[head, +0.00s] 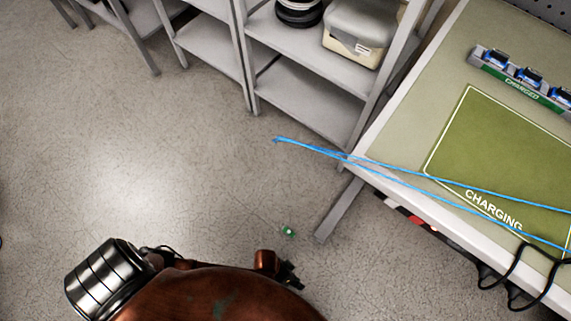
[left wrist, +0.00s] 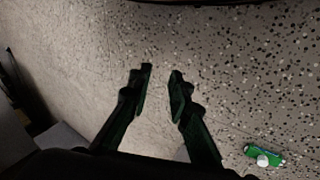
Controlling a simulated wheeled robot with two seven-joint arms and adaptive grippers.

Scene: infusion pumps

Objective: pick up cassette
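A small green cassette with a white round part lies on the floor. In the head view the cassette (head: 288,231) is left of the table leg. It also shows in the left wrist view (left wrist: 263,156) at the lower right. My left gripper (left wrist: 161,72) has its two dark fingers apart with nothing between them. In the left wrist view the cassette is off to the right of the fingers, not touching them. In the head view the left gripper is mostly hidden behind my own arm. My right gripper is not in view.
A table (head: 448,55) with a green charging mat (head: 505,150) and a rack of charged units (head: 530,83) stands at right. Blue tubing (head: 380,172) runs off its edge. Black cables (head: 515,275) hang below. Grey shelves (head: 310,95) stand behind. Open floor lies left.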

